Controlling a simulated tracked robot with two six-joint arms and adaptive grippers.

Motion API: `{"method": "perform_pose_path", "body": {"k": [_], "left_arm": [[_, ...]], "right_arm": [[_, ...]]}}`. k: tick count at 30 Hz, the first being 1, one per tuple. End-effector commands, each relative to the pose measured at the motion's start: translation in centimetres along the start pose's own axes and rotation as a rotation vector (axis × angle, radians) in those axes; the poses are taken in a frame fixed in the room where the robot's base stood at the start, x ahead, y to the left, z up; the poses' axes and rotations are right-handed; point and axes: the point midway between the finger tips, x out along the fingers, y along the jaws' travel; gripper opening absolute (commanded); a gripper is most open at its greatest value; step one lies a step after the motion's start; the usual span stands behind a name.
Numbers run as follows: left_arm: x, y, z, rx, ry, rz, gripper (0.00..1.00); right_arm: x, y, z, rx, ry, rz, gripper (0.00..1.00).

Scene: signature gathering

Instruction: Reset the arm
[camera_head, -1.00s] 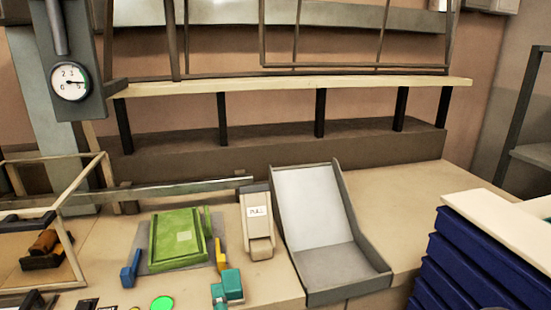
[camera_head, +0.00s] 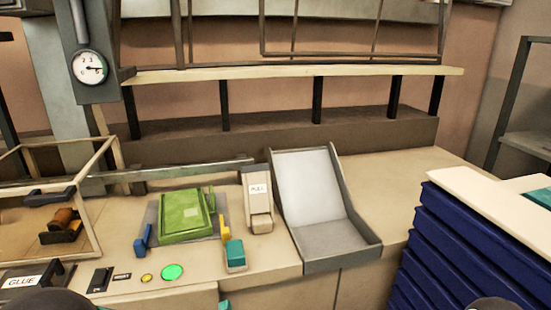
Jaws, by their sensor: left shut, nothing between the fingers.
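My left gripper (camera_head: 56,300) shows only as a dark rounded shape cut off by the bottom edge at the left, in front of the counter. It is shut and holds nothing; its fingertips cannot be made out. My right gripper is not in view. A green tray-like block (camera_head: 183,215) lies on a grey plate on the counter, apart from my left gripper. A blue piece (camera_head: 143,240) and a yellow piece (camera_head: 224,229) stand beside it.
A beige dispenser marked PULL (camera_head: 258,205) and an open grey chute (camera_head: 321,215) stand right of the green block. A framed case (camera_head: 108,158) is at the left. A green button (camera_head: 173,272) sits in front. Blue stacked trays (camera_head: 440,255) stand right. Counter behind the chute is clear.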

Motion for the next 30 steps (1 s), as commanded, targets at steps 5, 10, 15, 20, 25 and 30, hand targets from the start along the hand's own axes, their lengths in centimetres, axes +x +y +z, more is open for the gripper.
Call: {"method": "perform_pose_path", "body": {"k": [5,10,15,20,25,30], "left_arm": [[1.2,6.5,3.2,-0.235,-0.033,0.228,0.0],[-0.3,15.7,8.2,-0.603,-0.202,0.556,0.0],[-5.6,23.8,12.9,-0.973,-0.535,0.853,0.0],[-10.5,27.7,15.4,-1.171,-0.821,0.995,0.0],[-12.8,28.9,16.3,-1.246,-0.96,1.04,0.0],[-13.0,29.0,16.3,-1.253,-0.971,1.041,0.0]], "right_arm": [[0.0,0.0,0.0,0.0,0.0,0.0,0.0],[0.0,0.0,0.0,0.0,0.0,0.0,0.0],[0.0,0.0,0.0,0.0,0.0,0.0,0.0],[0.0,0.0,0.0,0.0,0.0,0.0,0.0],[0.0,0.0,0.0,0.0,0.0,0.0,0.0],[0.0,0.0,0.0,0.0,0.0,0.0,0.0]]}}
